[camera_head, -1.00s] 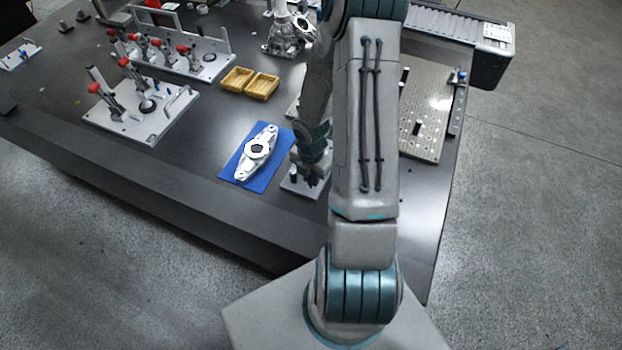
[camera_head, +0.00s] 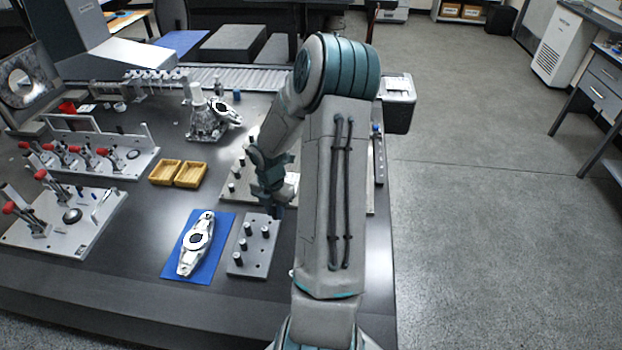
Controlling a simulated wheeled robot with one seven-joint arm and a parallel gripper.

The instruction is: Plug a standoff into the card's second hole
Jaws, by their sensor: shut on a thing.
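My gripper (camera_head: 277,211) points down above the far right edge of a small grey plate (camera_head: 243,268). It is shut on a standoff, which is too small and dark to make out between the fingers. Several dark upright pegs that look like standoffs (camera_head: 239,258) stand on this plate. A perforated light plate (camera_head: 228,197) lies behind my gripper, with more dark pegs on its left side. My arm hides much of it. I cannot make out the card or its second hole for certain.
A silver casting (camera_head: 188,262) lies on a blue mat (camera_head: 220,245) left of the grey plate. Two yellow trays (camera_head: 190,175), clamp fixtures with red knobs (camera_head: 60,235) and a metal housing (camera_head: 205,122) stand farther left and back. Bare table lies between them.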

